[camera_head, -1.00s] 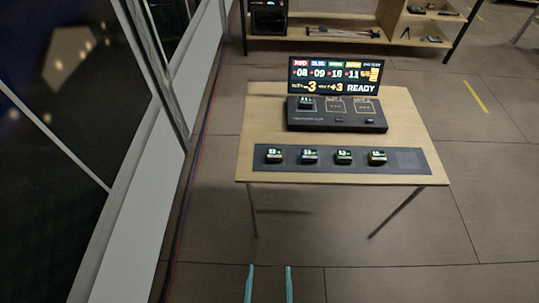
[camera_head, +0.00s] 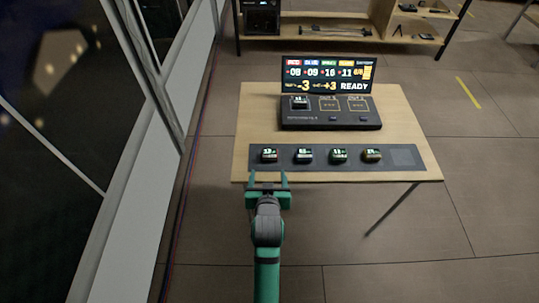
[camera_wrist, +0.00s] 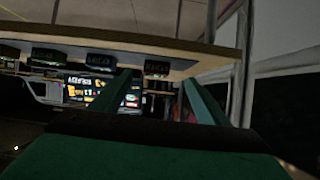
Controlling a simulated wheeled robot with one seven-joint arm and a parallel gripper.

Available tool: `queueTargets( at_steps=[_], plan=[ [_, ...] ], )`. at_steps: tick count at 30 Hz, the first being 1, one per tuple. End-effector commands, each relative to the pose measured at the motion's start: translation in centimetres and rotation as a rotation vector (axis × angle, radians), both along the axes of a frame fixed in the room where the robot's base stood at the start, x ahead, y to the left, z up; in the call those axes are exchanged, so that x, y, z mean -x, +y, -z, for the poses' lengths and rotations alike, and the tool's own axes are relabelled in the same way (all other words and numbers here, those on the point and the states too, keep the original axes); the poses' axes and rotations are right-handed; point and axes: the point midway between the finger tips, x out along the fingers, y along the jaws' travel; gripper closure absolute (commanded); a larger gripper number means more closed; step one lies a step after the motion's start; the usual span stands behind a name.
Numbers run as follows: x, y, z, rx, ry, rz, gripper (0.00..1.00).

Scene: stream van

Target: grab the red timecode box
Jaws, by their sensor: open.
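Several small dark boxes with lit displays sit in a row on a dark strip (camera_head: 225,161) along the table's near edge. The leftmost box (camera_head: 269,155) appears to be the red timecode box, though its colour is hard to make out. My gripper (camera_head: 268,176) is open and empty at the near table edge, just short of that box and lined up with it. In the wrist view, a box (camera_wrist: 157,68) shows between my two fingers, ahead of the tips and apart from them.
A dark console (camera_head: 330,121) with a lit screen (camera_head: 326,74) reading READY stands behind the row; another small box (camera_head: 299,102) sits on its left slot. The strip's right end is empty. A glazed wall (camera_head: 140,170) runs along the left. A shelf (camera_head: 335,43) stands behind.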

Motion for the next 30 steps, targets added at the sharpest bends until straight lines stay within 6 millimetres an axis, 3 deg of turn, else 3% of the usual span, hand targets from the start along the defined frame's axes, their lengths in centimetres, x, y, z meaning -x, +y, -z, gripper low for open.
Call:
queueTargets(
  at_steps=[3, 8, 16, 25, 30],
  plan=[
    [-1.8, -0.3, -1.2, 0.009, 0.01, -0.003, 0.31],
    [-2.9, -0.5, -1.5, 0.014, 0.021, -0.003, 0.31],
    [-6.3, -0.5, 0.2, 0.016, 0.021, -0.003, 0.31],
    [-8.2, -0.5, 1.2, 0.014, 0.02, -0.003, 0.31],
    [-10.4, -0.6, 2.2, 0.015, 0.021, -0.004, 0.31]
  ],
)
